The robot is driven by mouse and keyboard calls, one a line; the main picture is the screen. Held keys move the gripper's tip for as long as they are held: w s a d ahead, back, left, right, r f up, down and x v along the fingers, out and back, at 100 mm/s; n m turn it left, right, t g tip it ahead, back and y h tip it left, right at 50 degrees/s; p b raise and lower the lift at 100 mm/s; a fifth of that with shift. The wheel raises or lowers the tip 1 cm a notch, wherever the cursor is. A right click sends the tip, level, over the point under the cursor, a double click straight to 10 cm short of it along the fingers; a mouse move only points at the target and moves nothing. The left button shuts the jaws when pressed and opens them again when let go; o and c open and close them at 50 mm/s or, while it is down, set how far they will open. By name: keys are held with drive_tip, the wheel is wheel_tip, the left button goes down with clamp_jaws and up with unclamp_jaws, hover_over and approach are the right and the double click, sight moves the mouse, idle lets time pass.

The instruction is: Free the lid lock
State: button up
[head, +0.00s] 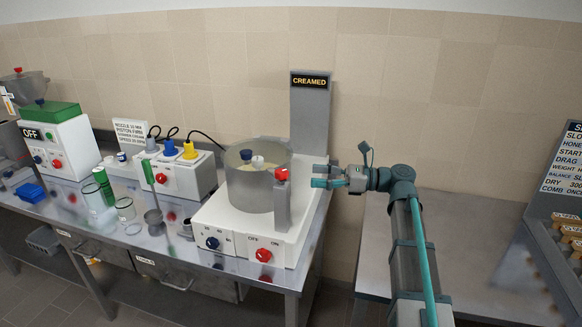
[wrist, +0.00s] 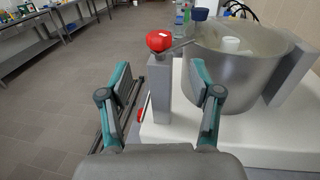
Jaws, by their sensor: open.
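The lid lock appears to be the red knob (head: 281,174) on a grey upright post (head: 283,208) beside the steel tank (head: 250,192). In the wrist view the red knob (wrist: 159,40) tops the grey post (wrist: 158,92), with a thin metal bar reaching from it towards the tank (wrist: 235,85). My gripper (head: 322,176) is just right of the post, at about knob height. In the wrist view my gripper (wrist: 160,78) is open, its fingers either side of the post's line. I see no contact with the knob. The tank holds pale contents.
A tall grey column (head: 309,115) reading CREAMED stands behind. Glassware and a white box (head: 180,178) are left.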

sight(281, 171)
drive_tip(key=a, duration=0.3)
drive_tip(key=a+p, duration=0.1)
drive_tip(key=a, duration=0.3)
drive_tip(key=w+a+p, duration=0.1)
drive_tip(key=a, duration=0.2)
drive_tip(key=shift+a+f, duration=0.1)
drive_tip(key=shift+a, duration=0.2)
clamp_jaws()
